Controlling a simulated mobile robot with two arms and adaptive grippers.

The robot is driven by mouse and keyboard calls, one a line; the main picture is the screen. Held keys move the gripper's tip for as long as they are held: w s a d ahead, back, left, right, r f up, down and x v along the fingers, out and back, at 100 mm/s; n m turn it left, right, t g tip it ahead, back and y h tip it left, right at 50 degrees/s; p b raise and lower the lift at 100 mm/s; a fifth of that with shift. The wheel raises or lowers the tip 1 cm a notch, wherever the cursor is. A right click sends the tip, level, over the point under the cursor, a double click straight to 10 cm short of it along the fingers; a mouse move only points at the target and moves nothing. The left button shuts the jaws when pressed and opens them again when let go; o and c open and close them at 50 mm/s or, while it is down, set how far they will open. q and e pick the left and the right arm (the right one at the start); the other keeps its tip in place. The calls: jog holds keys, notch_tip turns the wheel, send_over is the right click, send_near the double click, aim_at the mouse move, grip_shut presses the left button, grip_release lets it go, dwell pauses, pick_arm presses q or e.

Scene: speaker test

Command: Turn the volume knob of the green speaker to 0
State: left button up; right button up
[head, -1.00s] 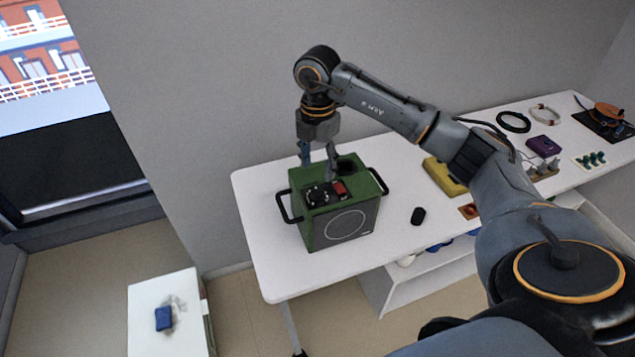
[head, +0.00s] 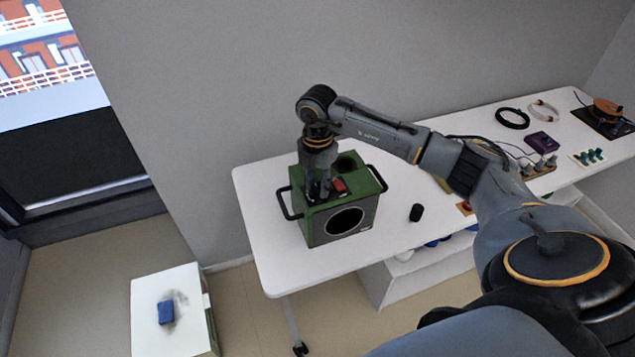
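The green speaker (head: 315,230) stands upright on the white table. It has a black handle on each side and a dark round cone with a pale ring on its grey front. My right gripper (head: 319,196) points down at the dark control area on top of the speaker, left of a red part (head: 338,185). Its fingers look close together and reach down to the controls. The volume knob is hidden or too dark to make out among the fingers, so I cannot tell whether they grip it. My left gripper is out of view.
The white table (head: 262,240) runs right along the wall. A small black object (head: 416,213) lies right of the speaker. A purple box (head: 541,141) and a black cable ring (head: 512,118) lie farther right. A low white stand (head: 150,335) holds a blue block (head: 166,313).

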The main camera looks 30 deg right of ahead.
grip_shut()
jog(key=shift+n, duration=0.3)
